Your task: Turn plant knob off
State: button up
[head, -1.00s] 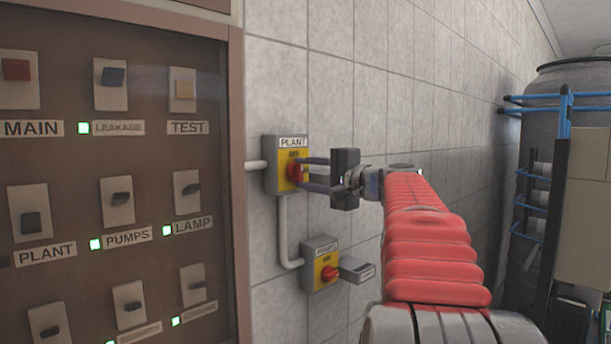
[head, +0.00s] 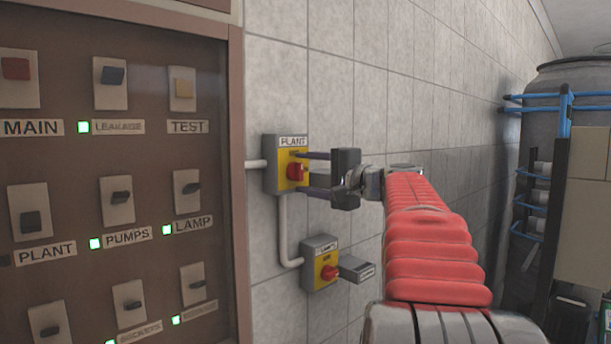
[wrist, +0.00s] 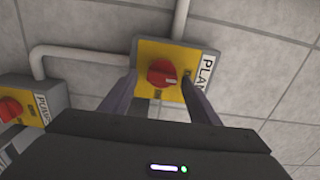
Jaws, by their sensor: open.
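The plant knob (head: 296,171) is a red rotary knob on the yellow face of a grey wall box labelled PLANT (head: 292,142). In the wrist view the knob (wrist: 162,72) is near the top middle, with its pale mark pointing right, towards the PLANT label. My gripper (head: 303,173) is open in front of the box, with one finger above the knob and one below. In the wrist view my fingers (wrist: 160,82) stand on either side of the knob, with gaps between. Small print on the yellow face is unreadable.
A second grey box (head: 320,264) with a red knob and an open grey tag sits below. A grey pipe (head: 285,232) joins the boxes. A brown switch panel (head: 150,160) stands left. A tank with blue pipes (head: 566,110) stands right. Tiled wall lies bare above.

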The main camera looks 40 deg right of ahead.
jog(key=s, duration=1.3)
jog(key=shift+s+d, duration=0.2)
jog(key=shift+s, duration=0.1)
